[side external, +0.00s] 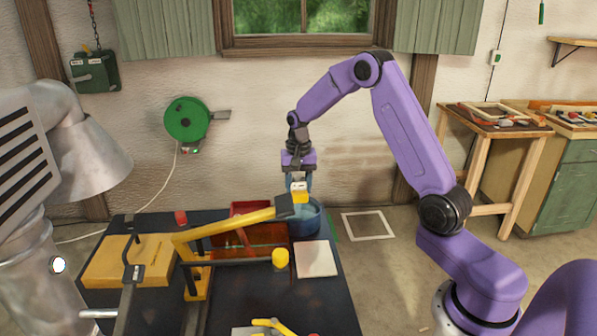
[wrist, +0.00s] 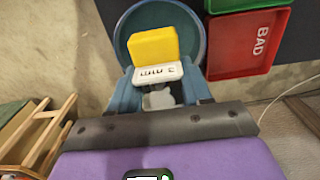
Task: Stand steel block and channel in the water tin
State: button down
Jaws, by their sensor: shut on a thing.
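My gripper (side external: 299,180) is shut on a yellow block with a white "3 mm" label (side external: 299,192). In the wrist view the label sits between the blue fingers (wrist: 160,88), and the yellow block (wrist: 153,45) extends beyond them. The water tin (side external: 313,217) is round and blue and stands at the back of the dark table. The held block is above it in the side view; its rim (wrist: 120,42) surrounds the block in the wrist view. I cannot make out a steel block or channel.
A red tray marked BAD (wrist: 240,50) stands beside the tin, and shows in the side view (side external: 262,240). A yellow bar (side external: 225,228) with a dark end reaches close to the tin. A pale square plate (side external: 316,258) and a yellow knob (side external: 280,257) are in front.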

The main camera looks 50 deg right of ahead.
jog(key=shift+f, duration=4.55)
jog(key=shift+f, duration=0.2)
jog(key=shift+c, duration=2.1)
grip_release()
